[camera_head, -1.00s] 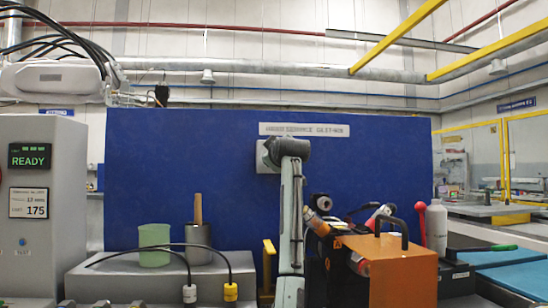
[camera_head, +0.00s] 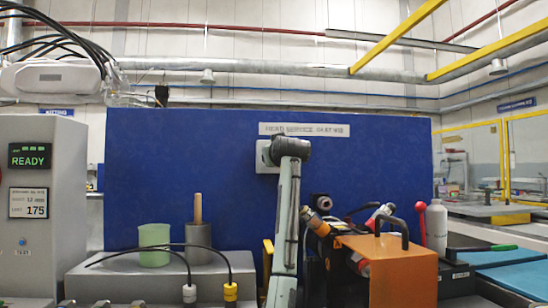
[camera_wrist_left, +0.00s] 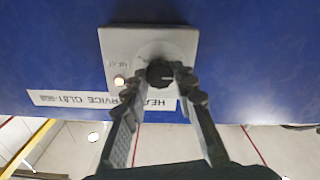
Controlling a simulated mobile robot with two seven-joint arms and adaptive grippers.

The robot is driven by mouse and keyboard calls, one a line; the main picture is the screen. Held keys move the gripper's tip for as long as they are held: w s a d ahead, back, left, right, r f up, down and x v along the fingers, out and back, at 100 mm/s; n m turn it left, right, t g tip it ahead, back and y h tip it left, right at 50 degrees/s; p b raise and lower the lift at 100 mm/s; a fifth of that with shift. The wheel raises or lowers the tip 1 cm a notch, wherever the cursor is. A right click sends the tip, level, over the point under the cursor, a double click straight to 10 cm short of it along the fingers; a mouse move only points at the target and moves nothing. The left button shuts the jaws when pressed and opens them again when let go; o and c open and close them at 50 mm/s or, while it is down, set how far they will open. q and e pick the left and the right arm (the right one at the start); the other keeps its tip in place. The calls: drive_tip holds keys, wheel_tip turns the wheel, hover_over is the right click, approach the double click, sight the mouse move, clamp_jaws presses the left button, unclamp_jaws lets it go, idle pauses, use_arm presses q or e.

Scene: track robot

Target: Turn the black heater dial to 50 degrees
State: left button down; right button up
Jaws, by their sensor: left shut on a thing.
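The black heater dial (camera_wrist_left: 160,73) sits on a light grey wall plate in the left wrist view, which shows the scene upside down. My left gripper (camera_wrist_left: 164,77) has a finger on each side of the dial and is shut on it. I cannot read the dial's angle. A small pale round lamp or button (camera_wrist_left: 119,81) sits beside it on the plate. In the head view the plate (camera_head: 262,157) shows on the blue panel, and my left arm's wrist hides the dial and fingertips. My right gripper is in neither view.
A blue panel (camera_head: 200,190) with a white label strip (camera_head: 304,130) stands behind the bench. A green cup (camera_head: 154,245) and a grey can (camera_head: 198,240) stand left of my arm. An orange box (camera_head: 400,270) with a black handle and several tools crowds the right.

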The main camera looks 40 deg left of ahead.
use_arm(q)
drive_tip(key=shift+f+m, duration=0.15)
drive_tip(key=shift+m, duration=14.65)
drive_tip(key=c, duration=1.2)
unclamp_jaws()
drive_tip(key=shift+d, duration=0.1)
